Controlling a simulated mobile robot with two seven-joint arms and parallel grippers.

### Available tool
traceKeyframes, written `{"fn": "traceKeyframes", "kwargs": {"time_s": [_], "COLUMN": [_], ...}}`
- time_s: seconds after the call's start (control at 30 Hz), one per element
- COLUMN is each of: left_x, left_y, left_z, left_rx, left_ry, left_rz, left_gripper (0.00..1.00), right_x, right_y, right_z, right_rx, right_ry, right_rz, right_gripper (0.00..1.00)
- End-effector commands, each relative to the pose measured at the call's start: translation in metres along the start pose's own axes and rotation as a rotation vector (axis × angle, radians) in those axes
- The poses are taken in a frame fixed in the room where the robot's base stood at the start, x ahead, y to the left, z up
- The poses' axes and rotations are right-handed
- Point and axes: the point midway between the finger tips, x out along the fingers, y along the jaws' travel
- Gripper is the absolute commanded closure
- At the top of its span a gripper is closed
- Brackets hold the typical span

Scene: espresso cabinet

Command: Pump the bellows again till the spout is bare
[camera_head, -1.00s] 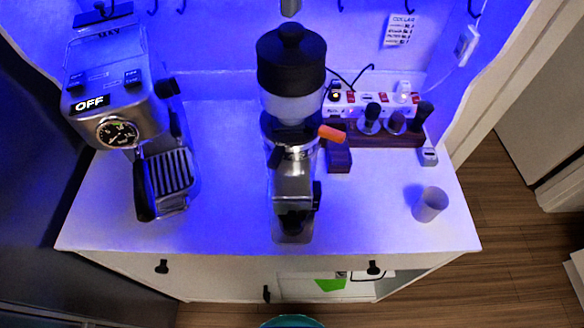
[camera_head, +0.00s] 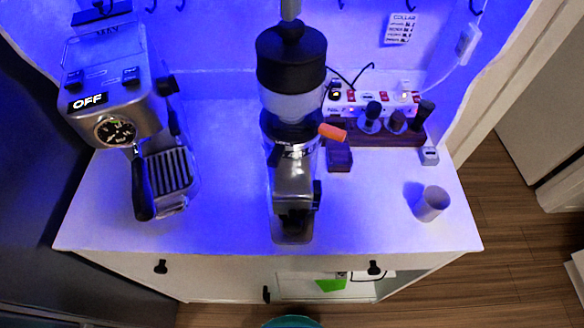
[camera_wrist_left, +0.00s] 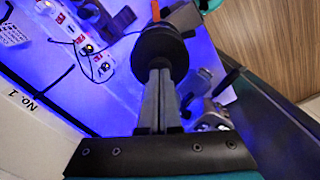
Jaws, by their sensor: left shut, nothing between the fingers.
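The grinder (camera_head: 292,185) stands upright in the middle of the white cabinet top, its black bellows (camera_head: 291,68) over a clear hopper. The spout (camera_head: 294,222) is low at the grinder's front, dark and small; I cannot tell whether grounds cling to it. My left gripper (camera_head: 290,14) comes down from the top edge, its tip at the bellows' top knob; I cannot tell whether they touch. In the left wrist view, the fingers (camera_wrist_left: 158,98) are shut and empty, pointing at the bellows (camera_wrist_left: 161,48). My right gripper is not in view.
An espresso machine (camera_head: 112,95) reading OFF stands at the left, with a black handle over its drip tray. A wooden stand (camera_head: 385,136) with several tools and a power strip (camera_head: 375,100) are behind right. A cup (camera_head: 432,204) stands near the right edge. The front left top is clear.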

Motion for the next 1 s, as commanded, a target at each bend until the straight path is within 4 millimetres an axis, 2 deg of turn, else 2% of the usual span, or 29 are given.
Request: {"fn": "traceKeyframes", "kwargs": {"time_s": [1.0], "left_x": [0.021], "left_y": [0.0], "left_z": [0.0], "left_rx": [0.0], "left_ry": [0.0], "left_rz": [-0.001], "left_gripper": [1.0], "right_x": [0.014], "right_y": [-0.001], "right_z": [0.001], "right_rx": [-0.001], "right_ry": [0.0], "right_rz": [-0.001], "right_gripper": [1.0]}}
